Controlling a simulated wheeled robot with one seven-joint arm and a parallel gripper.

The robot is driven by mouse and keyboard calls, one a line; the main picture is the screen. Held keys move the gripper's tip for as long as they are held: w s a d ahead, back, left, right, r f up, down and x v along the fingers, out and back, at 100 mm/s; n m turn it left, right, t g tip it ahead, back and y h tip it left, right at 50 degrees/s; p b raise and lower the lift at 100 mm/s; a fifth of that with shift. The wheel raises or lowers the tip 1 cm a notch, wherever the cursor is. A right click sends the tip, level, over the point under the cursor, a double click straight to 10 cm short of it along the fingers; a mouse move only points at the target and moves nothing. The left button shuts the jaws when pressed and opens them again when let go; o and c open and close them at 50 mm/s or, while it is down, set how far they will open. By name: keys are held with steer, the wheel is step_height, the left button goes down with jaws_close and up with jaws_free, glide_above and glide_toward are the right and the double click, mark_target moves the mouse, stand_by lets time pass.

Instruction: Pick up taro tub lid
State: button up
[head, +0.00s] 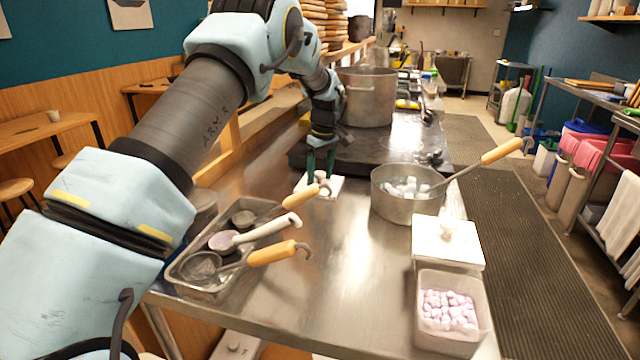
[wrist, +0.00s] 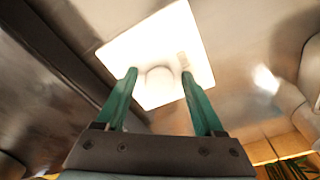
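A white square lid (head: 327,188) with a round knob lies on the steel counter beneath my gripper. In the wrist view the lid (wrist: 184,28) fills the upper middle, tilted in the picture, with its knob (wrist: 160,78) between the two green fingertips. My gripper (head: 320,170) is open, and its fingers (wrist: 160,74) stand apart on either side of the knob. I cannot tell whether they touch it. An open tub (head: 446,338) of pale purple balls stands at the counter's front right. Behind it is another white lid with a knob (head: 447,242).
A steel pot (head: 391,207) with white cubes and a wooden-handled ladle stands right of the lid. A metal tray (head: 190,287) of ladles lies at the front left. A large pot (head: 368,97) stands behind. The middle front counter is clear.

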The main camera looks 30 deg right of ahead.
jaws_close()
stand_by(0.3)
